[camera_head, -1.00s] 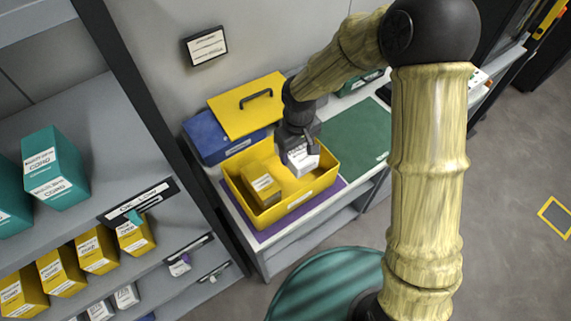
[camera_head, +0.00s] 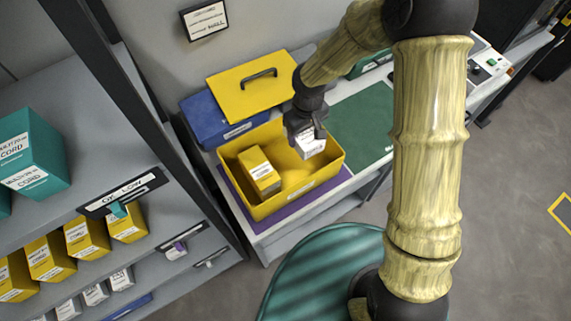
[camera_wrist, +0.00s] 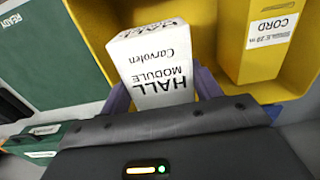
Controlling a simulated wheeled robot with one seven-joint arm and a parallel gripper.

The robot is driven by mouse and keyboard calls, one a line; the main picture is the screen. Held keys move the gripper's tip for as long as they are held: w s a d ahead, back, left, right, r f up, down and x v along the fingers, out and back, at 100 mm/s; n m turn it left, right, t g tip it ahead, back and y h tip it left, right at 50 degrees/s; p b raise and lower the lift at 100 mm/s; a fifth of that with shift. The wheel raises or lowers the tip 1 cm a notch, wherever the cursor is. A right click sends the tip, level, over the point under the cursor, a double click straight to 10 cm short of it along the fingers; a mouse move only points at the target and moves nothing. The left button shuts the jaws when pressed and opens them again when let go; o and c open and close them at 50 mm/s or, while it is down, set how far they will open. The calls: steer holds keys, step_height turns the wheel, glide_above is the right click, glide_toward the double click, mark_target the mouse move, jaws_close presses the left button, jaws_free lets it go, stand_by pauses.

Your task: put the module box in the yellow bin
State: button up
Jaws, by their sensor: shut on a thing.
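The module box (camera_head: 311,146) is a small white box. Its label reads "HALL MODULE" in the wrist view (camera_wrist: 155,65). My gripper (camera_head: 304,127) is shut on it, with a finger on each side of the box in the wrist view (camera_wrist: 163,88). The yellow bin (camera_head: 290,204) stands open on a purple mat, and the held box is over its right part, near the back right wall. I cannot tell whether the box touches the bin floor. A yellow cord box (camera_head: 260,171) stands in the bin's left part.
A yellow lid with a black handle (camera_head: 250,95) lies on a blue bin (camera_head: 212,132) behind. A green mat (camera_head: 362,128) is to the right. The shelf (camera_head: 150,215) at left holds teal and yellow boxes. The bin's middle floor is clear.

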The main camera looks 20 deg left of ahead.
step_height(320, 180, down, 5)
steer(key=shift+s+a+f+p, duration=0.1)
steer(key=shift+s+p, duration=0.05)
steer(key=shift+p, duration=0.3)
steer(key=shift+f, duration=0.2)
steer(key=shift+f+p, duration=0.4)
steer(key=shift+f, duration=1.7)
steer(key=shift+f, duration=0.15)
steer(key=o, duration=1.1)
